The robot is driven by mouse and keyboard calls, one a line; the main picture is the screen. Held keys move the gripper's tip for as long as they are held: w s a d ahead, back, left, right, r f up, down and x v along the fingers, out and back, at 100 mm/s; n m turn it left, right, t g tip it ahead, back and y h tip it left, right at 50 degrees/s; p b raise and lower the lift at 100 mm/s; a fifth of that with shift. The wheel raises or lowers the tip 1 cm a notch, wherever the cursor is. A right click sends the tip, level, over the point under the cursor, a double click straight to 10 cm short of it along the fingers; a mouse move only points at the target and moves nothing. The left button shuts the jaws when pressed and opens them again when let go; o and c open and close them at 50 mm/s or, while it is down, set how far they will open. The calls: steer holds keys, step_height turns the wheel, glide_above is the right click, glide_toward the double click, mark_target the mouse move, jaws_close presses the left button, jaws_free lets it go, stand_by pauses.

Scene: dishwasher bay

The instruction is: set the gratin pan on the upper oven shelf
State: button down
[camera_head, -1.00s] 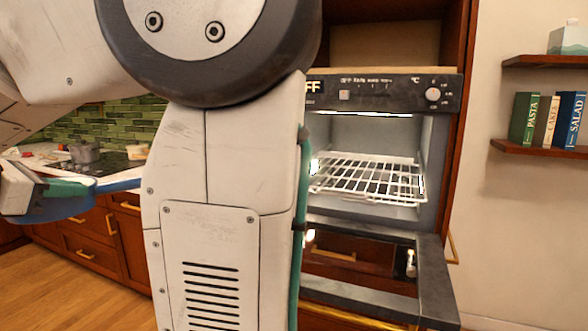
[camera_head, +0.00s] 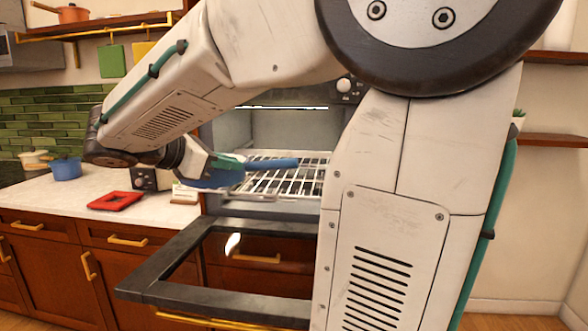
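The gratin pan (camera_head: 270,163) looks blue, with a teal part next to my gripper (camera_head: 208,164). My gripper holds the pan at its left end; the fingertips are mostly hidden. The pan is in front of the oven opening and overlaps the wire oven shelf (camera_head: 287,184) in the picture. I cannot tell whether it touches the shelf. One wire shelf shows inside the lit oven (camera_head: 232,128); my arm hides its right side. The oven door (camera_head: 215,303) is folded down open below.
The counter (camera_head: 60,196) on the left bears a blue pot (camera_head: 66,168), a red flat item (camera_head: 115,201) and a small white card (camera_head: 184,194). Wooden wall shelves (camera_head: 555,140) are at the right. The open door juts out in front of the oven.

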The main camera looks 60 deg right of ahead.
steer(key=w+d, duration=0.1)
steer(key=d, duration=0.4)
steer(key=w+d+f, duration=0.1)
steer(key=w+d, duration=0.1)
steer(key=d, duration=0.3)
steer(key=w+d, duration=0.2)
steer(key=d, duration=0.3)
steer(key=shift+f, duration=0.2)
steer(key=shift+w+f, duration=0.1)
steer(key=shift+f, duration=1.65)
steer(key=c, duration=1.6)
jaws_free()
steer(key=shift+f, duration=0.1)
steer(key=v, duration=1.2)
steer(key=shift+w, duration=0.1)
